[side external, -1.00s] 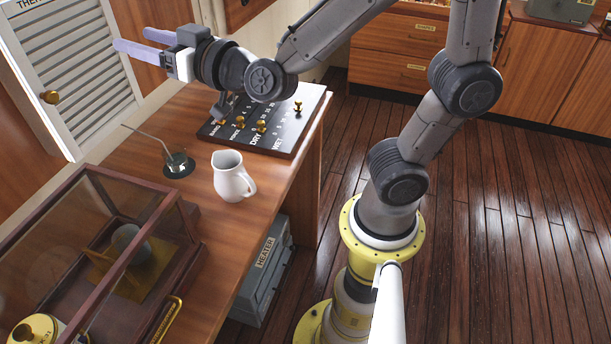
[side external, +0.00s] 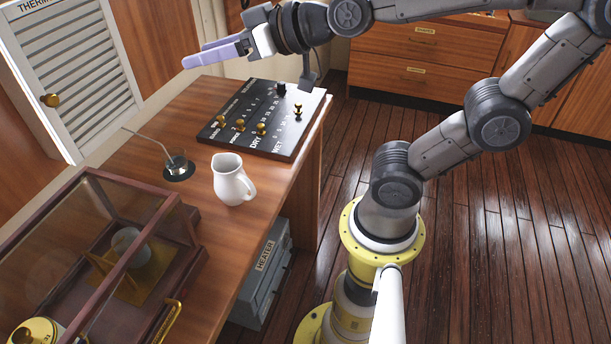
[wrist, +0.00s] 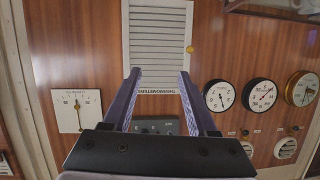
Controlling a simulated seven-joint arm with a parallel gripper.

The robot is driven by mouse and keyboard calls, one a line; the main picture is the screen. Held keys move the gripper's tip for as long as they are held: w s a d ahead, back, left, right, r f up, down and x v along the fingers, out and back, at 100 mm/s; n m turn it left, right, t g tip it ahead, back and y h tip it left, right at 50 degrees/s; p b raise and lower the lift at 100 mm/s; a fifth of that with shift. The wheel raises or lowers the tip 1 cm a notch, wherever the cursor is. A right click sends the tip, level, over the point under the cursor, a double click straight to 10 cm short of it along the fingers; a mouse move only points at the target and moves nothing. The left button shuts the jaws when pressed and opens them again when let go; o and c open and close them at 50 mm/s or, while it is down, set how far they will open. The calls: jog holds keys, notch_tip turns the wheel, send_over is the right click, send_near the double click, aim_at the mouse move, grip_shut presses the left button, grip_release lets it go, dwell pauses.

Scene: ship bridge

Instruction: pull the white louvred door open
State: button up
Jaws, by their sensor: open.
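The white louvred door (side external: 80,72) is set in the wood wall at the upper left of the side view, with a brass knob (side external: 50,100) at its lower left. It looks shut. In the wrist view the louvred door (wrist: 158,40) is ahead of the fingers, with its brass knob (wrist: 190,49) at its right edge. My gripper (side external: 205,54) is open and empty, its lilac fingers pointing left toward the wall, above the desk and apart from the door. The fingers (wrist: 160,75) show on both sides of the door's lower part in the wrist view.
A wooden desk (side external: 215,262) carries a black peg board (side external: 265,118), a white jug (side external: 231,180), a dark round pot with a metal rod (side external: 178,167) and a glass-topped case (side external: 85,215). Wall gauges (wrist: 261,95) sit right of the door in the wrist view.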

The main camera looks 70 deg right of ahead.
jog(key=s+d+f+g+h, duration=0.1)
jog(key=s+d+f+g, duration=0.1)
jog(key=s+f+g, duration=0.85)
jog(key=s+a+f+m+g+y, duration=0.1)
jog(key=s+f+g+y, duration=0.1)
jog(key=f+g+y, duration=0.1)
jog(key=s+a+f+m+g+y, duration=0.1)
jog(key=s+f+g+y, duration=0.2)
jog(key=f, duration=0.5)
jog(key=shift+a+f+y, duration=0.3)
jog(key=shift+a+y, duration=0.05)
jog(key=shift+y, duration=0.55)
